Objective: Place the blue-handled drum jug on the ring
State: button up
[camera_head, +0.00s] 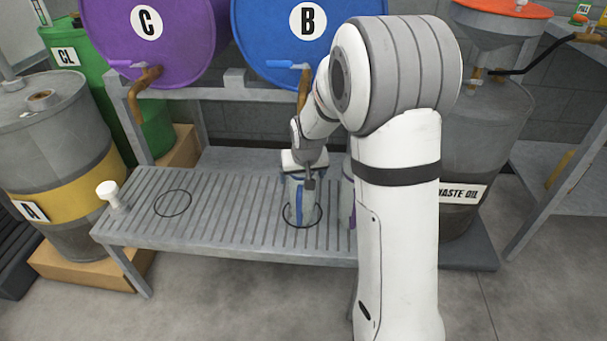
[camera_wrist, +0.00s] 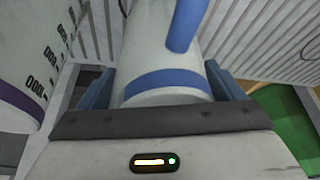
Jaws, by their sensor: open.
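The blue-handled drum jug (camera_head: 301,207) is pale with a blue handle and stands upright on the slatted bench. A dark ring (camera_head: 287,222) shows around its base, and the jug appears to stand inside it. My gripper (camera_head: 304,182) is at the jug from behind and above. In the wrist view the jug's pale body and blue band (camera_wrist: 165,84) lie between my two blue-grey fingers (camera_wrist: 161,88). The jaws are open around it. Whether a finger touches the jug I cannot tell. My arm hides part of the bench to the right.
A purple-marked jug (camera_head: 347,200) stands close right of the blue one, partly hidden by my arm. An empty ring (camera_head: 173,203) and a white fitting (camera_head: 110,195) are on the left of the bench. Blue drum B (camera_head: 285,45) and purple drum C (camera_head: 165,40), with taps, sit above behind.

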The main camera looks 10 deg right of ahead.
jog(key=s+r+g+p, duration=0.1)
jog(key=s+r, duration=0.3)
jog(key=s, duration=0.5)
jog(key=s+r+g+p, duration=0.1)
jog(key=s+r, duration=0.3)
jog(key=s, duration=0.6)
jog(key=s+r+g+p, duration=0.1)
jog(key=s+r, duration=0.3)
jog(key=s, duration=0.5)
jog(key=shift+s+p, duration=0.3)
jog(key=shift+s, duration=0.1)
notch_tip(320, 180, up, 30)
jog(key=t+p, duration=0.1)
jog(key=p, duration=2.6)
jog(key=shift+r, duration=0.2)
jog(key=shift+s, duration=0.1)
